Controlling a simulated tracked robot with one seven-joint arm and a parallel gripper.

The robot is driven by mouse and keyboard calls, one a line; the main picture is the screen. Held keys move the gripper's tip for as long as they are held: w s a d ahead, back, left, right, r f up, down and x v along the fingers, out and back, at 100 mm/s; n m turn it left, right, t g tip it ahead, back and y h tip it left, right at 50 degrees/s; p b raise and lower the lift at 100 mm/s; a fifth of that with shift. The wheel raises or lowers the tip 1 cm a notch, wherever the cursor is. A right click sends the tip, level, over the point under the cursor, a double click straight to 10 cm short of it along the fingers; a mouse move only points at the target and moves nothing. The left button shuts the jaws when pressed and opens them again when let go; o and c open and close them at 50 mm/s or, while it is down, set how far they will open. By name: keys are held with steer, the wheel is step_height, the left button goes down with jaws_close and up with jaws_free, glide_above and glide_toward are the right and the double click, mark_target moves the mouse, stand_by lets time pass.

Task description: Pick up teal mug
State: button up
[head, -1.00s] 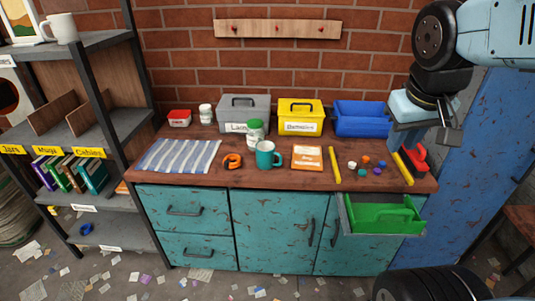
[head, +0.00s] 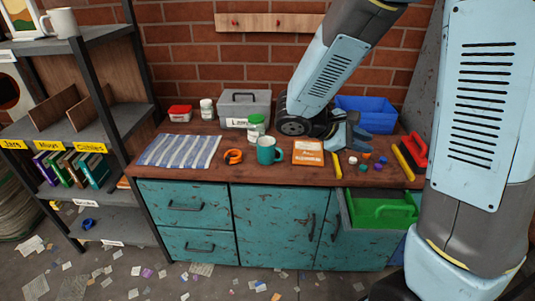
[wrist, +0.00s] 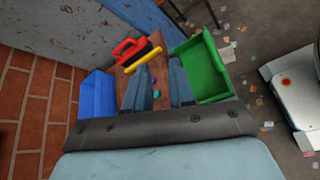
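The teal mug (head: 269,151) stands upright on the wooden worktop (head: 200,183), between the orange tape roll (head: 233,156) and the orange box (head: 307,152). It shows only in the head view. My gripper (head: 358,134) is above the right part of the worktop, to the right of the mug and apart from it. The wrist view also shows my gripper (wrist: 158,75), with its two fingers spread and nothing held between them.
A green-lidded jar (head: 256,128) stands just behind the mug. A grey toolbox (head: 244,108) and a blue bin (head: 367,113) stand at the back. Small coloured pieces and a yellow stick (head: 336,165) lie to the right. A drawer with a green tray (head: 383,208) stands open.

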steer(key=w+a+f+n+t+h, duration=0.2)
steer(key=w+a+f+n+t, duration=0.2)
steer(key=w+a+n, duration=0.1)
steer(key=n+t+y, duration=0.8)
steer(key=n+t, duration=0.3)
steer(key=n, duration=0.2)
glide_toward(281, 157)
steer(key=x, duration=0.9)
jaws_close()
